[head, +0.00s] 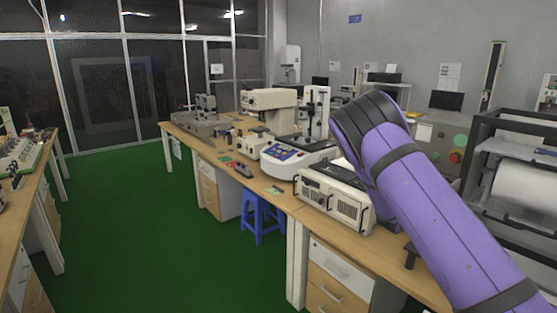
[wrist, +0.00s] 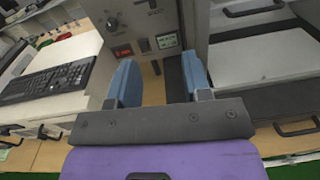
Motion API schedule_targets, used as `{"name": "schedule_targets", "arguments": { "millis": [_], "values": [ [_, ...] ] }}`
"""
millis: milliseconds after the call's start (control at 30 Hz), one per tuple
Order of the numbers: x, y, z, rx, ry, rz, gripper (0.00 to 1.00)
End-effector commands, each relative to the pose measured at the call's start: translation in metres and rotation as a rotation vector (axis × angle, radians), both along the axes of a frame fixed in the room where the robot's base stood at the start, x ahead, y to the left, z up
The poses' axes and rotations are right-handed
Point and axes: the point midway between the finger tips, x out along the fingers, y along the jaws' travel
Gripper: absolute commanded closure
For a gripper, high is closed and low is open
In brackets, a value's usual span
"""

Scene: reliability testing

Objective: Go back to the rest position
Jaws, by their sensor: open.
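My gripper (wrist: 160,85) shows in the wrist view with its two blue fingers apart and nothing between them. I cannot tell if the fingers touch anything. In the head view my purple arm reaches up from the lower right and bends at a dark joint over the wooden workbench; the gripper itself is hidden there.
The long wooden workbench (head: 285,197) carries a beige box instrument (head: 335,198) and a white-and-blue tester (head: 292,158). A blue stool (head: 262,215) stands under its edge. A keyboard (wrist: 48,80) lies left of my gripper. Green floor (head: 150,220) is open between the benches.

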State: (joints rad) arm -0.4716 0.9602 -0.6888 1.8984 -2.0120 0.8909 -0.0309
Motion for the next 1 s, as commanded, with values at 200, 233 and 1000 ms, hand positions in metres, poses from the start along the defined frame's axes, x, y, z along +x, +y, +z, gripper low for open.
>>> {"name": "schedule_targets", "arguments": {
  "millis": [200,233,1000],
  "values": [
    [-0.014,-0.005,0.016,0.071,-0.058,-0.062,0.55],
    [-0.016,-0.006,0.019,0.083,-0.066,-0.072,0.55],
    [-0.169,-0.019,0.124,0.734,-0.524,-0.616,0.55]
  ]
}}
